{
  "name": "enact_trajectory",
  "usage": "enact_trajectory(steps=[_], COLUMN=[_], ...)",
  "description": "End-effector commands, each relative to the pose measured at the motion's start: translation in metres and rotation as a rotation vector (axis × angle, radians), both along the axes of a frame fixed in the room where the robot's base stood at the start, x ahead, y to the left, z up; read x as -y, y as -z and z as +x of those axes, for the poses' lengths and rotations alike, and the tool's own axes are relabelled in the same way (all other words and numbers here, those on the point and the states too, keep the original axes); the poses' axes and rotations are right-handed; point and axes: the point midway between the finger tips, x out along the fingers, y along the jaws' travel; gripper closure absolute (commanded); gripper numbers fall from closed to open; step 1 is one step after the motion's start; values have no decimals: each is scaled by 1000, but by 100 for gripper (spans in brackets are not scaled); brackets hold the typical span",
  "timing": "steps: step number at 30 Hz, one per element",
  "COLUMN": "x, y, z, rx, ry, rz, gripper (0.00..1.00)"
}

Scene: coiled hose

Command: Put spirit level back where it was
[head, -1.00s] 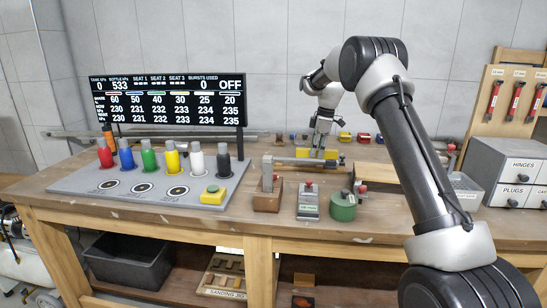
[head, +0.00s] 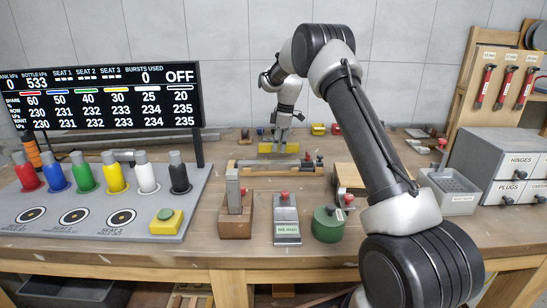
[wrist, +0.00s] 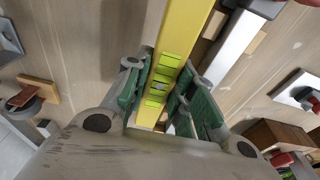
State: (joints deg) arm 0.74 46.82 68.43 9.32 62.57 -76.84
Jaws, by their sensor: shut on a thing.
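The yellow spirit level (wrist: 176,50) runs lengthwise between the green-padded fingers of my gripper (wrist: 160,92) in the wrist view, with its bright green vials between the pads. My gripper is shut on it. In the head view my gripper (head: 281,138) points down at the back of the bench, with the yellow level (head: 278,148) crosswise beneath it. The level is behind a long wood-and-metal fixture (head: 270,168). I cannot tell from these views how far it is above the bench. Part of it is hidden by the fingers.
The workbench (head: 285,256) holds a wooden block with an upright metal plate (head: 235,205), a grey block (head: 287,222) and a green round pot (head: 328,224) in front. A pump panel (head: 110,240) is left, a drawer cabinet (head: 505,160) right. Bare bench shows around the level.

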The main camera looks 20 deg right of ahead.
Motion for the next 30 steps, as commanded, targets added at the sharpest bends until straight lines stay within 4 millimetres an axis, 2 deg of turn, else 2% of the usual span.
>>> enact_trajectory(steps=[9, 20, 21, 30], x=[0, 0, 0, 0], y=[46, 51, 50, 50], z=[0, 0, 0, 0], rx=[0, 1, 1, 1], ry=[-1, -1, -1, -1], rz=[0, 0, 0, 0], gripper=[100, 100, 68, 66])
